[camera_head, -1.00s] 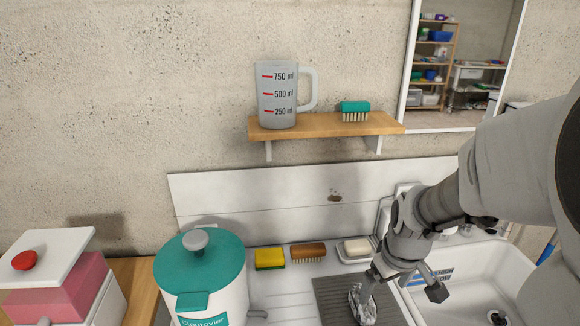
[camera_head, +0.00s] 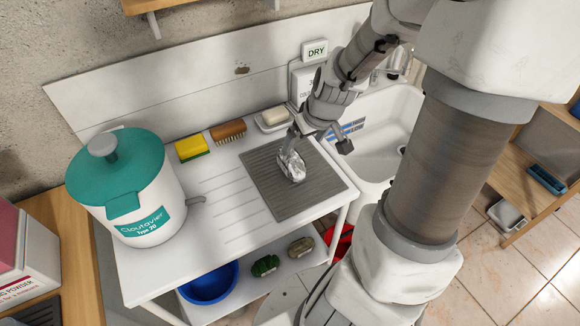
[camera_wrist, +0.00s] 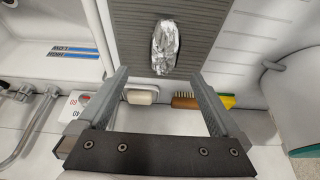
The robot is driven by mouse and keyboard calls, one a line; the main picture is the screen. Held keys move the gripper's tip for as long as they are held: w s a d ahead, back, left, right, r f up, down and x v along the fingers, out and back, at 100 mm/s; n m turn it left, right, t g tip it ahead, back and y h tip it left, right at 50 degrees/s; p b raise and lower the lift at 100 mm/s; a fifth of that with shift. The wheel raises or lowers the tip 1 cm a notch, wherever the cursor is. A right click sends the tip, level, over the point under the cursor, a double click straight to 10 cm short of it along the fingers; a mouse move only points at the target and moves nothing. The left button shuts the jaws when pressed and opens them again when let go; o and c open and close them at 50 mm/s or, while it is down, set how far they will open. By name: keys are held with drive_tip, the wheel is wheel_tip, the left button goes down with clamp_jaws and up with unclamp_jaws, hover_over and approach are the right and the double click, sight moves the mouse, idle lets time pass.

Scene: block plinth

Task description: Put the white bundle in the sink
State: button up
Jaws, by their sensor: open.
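The white bundle (camera_head: 292,166) is a shiny, silvery-white crumpled wrap lying on the grey ribbed mat (camera_head: 322,185) on the drainboard. In the wrist view the bundle (camera_wrist: 165,47) lies upright in the picture, just beyond the fingertips and roughly midway between them. My gripper (camera_head: 320,140) is open and empty, close to the bundle's back end; whether a finger touches it I cannot tell. In the wrist view both fingers of my gripper (camera_wrist: 158,77) are spread wide. The white sink (camera_head: 372,125) is right of the mat, partly hidden by my arm; its basin (camera_wrist: 45,35) shows at left in the wrist view.
A yellow sponge (camera_head: 192,149), a brown brush (camera_head: 228,131) and soap (camera_head: 274,116) line the drainboard's back. A teal-lidded canister (camera_head: 150,210) stands at left. A blue bowl (camera_head: 210,284) sits on the shelf below. The drainboard's ribbed middle is clear.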

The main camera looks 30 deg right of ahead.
sight(293, 157)
drive_tip(key=b+x, duration=0.3)
drive_tip(key=x, duration=0.4)
drive_tip(key=shift+f, duration=0.1)
drive_tip(key=b+x, duration=0.1)
drive_tip(key=x, duration=0.1)
drive_tip(key=a+b+x, duration=0.1)
drive_tip(key=b+x, duration=0.1)
drive_tip(key=shift+w+f, duration=0.15)
drive_tip(key=shift+f, duration=0.2)
drive_tip(key=shift+w+d+f, duration=0.15)
drive_tip(key=shift+f, duration=0.05)
clamp_jaws()
